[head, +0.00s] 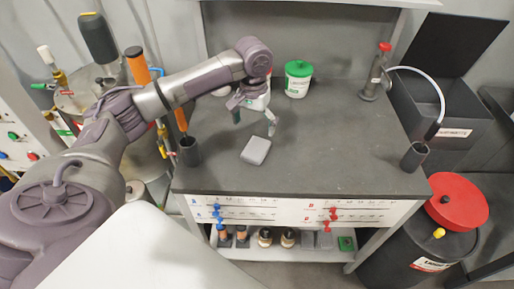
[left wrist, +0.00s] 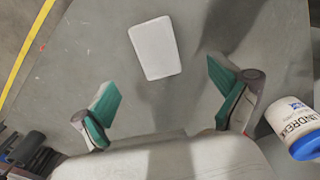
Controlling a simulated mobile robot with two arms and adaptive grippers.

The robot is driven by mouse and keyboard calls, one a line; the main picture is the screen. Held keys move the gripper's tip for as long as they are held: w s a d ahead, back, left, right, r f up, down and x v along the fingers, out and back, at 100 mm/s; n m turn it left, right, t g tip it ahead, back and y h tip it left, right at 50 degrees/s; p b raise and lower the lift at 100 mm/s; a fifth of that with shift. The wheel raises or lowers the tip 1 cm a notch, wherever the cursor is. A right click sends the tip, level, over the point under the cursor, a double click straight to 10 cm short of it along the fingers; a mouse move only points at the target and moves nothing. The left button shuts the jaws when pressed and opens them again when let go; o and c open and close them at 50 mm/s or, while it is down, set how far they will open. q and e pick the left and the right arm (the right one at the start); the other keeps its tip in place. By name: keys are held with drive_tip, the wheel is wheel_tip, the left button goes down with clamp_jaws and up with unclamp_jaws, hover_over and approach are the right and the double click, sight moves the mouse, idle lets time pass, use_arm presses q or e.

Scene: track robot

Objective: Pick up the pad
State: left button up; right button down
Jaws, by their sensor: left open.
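The pad (head: 256,150) is a small light-grey rounded rectangle lying flat on the dark grey worktop (head: 330,150). In the left wrist view the pad (left wrist: 155,48) shows whole, beyond and between the fingertips. My left gripper (head: 254,124) is just behind the pad in the head view, above the worktop and pointing down. Its two green-tipped fingers are spread apart with nothing between them, as the left wrist view also shows (left wrist: 162,82). The gripper does not touch the pad. My right gripper is in neither view.
A white jar with a green lid (head: 298,80) stands behind the gripper. A white container with a blue cap (left wrist: 293,128) is close to one finger in the left wrist view. The worktop's middle right is clear.

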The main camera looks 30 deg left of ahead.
sight(256, 148)
use_arm(q)
wheel_tip(256, 148, down, 3)
drive_tip(key=shift+w+r, duration=0.1)
drive_tip(key=shift+w+f, duration=0.1)
drive_tip(key=shift+f, duration=0.5)
drive_tip(key=f, duration=0.1)
drive_tip(key=f+p, duration=0.1)
drive_tip(key=f, duration=0.2)
drive_tip(key=shift+d+f, duration=0.15)
drive_tip(key=shift+d, duration=0.1)
drive_tip(key=shift+f, duration=0.3)
drive_tip(key=c, duration=1)
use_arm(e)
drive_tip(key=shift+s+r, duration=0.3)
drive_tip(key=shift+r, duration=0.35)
use_arm(q)
drive_tip(key=shift+r, duration=0.1)
